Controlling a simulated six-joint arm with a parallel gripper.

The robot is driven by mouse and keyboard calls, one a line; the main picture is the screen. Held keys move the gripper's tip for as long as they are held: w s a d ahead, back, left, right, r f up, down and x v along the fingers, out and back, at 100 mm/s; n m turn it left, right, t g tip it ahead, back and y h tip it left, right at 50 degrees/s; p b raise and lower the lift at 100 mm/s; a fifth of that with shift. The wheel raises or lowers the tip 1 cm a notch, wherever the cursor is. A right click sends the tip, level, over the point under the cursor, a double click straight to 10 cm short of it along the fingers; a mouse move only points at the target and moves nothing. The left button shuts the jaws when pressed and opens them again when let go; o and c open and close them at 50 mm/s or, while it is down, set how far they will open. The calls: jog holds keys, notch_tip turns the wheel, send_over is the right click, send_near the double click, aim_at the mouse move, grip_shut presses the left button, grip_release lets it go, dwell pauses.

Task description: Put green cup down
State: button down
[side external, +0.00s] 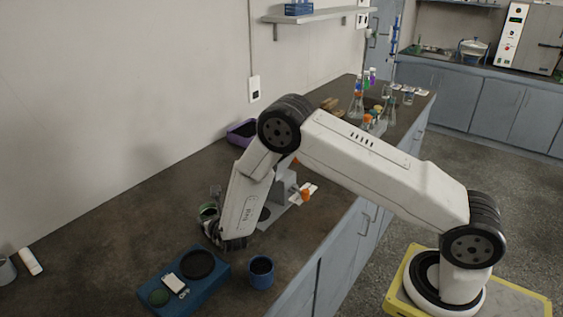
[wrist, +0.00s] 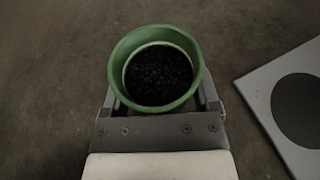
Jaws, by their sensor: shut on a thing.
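The green cup (wrist: 190,92) is between the fingers of my gripper (wrist: 160,103) in the wrist view, with dark granules inside it. My gripper is shut on the cup. In the side view only part of the green cup's rim (side external: 207,209) shows at the left of my wrist, low over the counter. I cannot tell whether the cup's base touches the counter.
A grey plate with a dark disc (wrist: 272,82) lies at the right in the wrist view. A blue scale (side external: 205,291) and a blue cup (side external: 261,273) of dark material stand in front. A purple tray (side external: 240,132) and glassware stand behind. Bare counter (side external: 110,225) lies to the left.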

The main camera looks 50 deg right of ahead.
jog(key=shift+f, duration=0.15)
grip_release()
dwell(0.4)
jog(key=shift+s, duration=0.1)
jog(key=shift+s+a+r, duration=0.25)
jog(key=shift+s+r, duration=0.1)
jog(key=shift+s, duration=0.1)
jog(key=v, duration=1)
jog(key=shift+s+r, duration=0.1)
jog(key=shift+s, duration=0.25)
jog(key=shift+d+r, duration=0.1)
